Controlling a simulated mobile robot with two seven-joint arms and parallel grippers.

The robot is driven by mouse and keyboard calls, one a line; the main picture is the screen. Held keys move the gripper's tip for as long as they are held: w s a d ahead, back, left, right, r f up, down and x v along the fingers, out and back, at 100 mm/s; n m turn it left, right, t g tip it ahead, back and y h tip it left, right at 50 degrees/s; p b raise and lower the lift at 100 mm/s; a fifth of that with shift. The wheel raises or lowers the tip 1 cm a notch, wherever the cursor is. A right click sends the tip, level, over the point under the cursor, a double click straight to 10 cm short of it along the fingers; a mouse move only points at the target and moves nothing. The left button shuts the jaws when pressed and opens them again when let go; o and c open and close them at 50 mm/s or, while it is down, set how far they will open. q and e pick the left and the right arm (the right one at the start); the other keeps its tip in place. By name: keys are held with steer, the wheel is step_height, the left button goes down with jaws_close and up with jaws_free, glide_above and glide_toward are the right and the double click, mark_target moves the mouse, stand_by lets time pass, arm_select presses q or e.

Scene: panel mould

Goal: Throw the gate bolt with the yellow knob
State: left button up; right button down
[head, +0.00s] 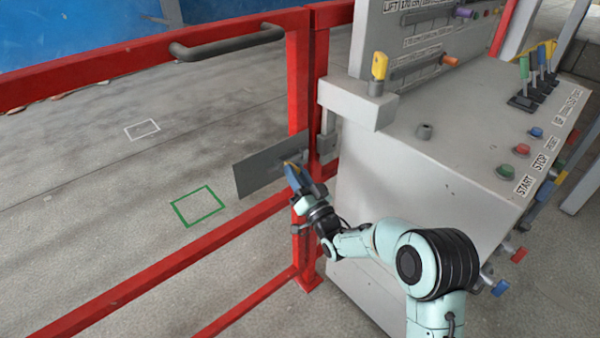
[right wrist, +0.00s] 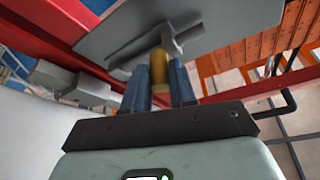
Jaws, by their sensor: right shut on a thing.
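My right gripper (head: 297,177) reaches the gate bolt at the red gate post. In the right wrist view its blue fingers (right wrist: 160,88) are shut on the yellow knob (right wrist: 160,63), one on each side. The knob sits at the end of a grey stem (right wrist: 168,36) in front of the grey bolt plate (right wrist: 115,32). The plate (head: 258,172) also shows in the head view, left of my fingers. A grey bracket (head: 327,146) is on the red post just right of the plate. How far the bolt reaches into it is hidden. My left gripper is not in view.
The red gate (head: 120,65) with a dark handle (head: 228,43) spans the left. A grey control cabinet (head: 430,180) with buttons and levers stands close on the right. Another yellow knob (head: 379,66) stands on its ledge. Floor beyond the gate is clear, with a green square (head: 180,211).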

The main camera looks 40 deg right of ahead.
steer(key=c, duration=1)
jaws_free()
steer(key=shift+w+a, duration=0.1)
steer(key=shift+a, duration=0.25)
steer(key=shift+d, duration=0.1)
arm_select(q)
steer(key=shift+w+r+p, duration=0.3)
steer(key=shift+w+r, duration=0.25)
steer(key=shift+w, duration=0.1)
arm_select(e)
steer(key=v, duration=1.3)
steer(key=shift+s, duration=0.25)
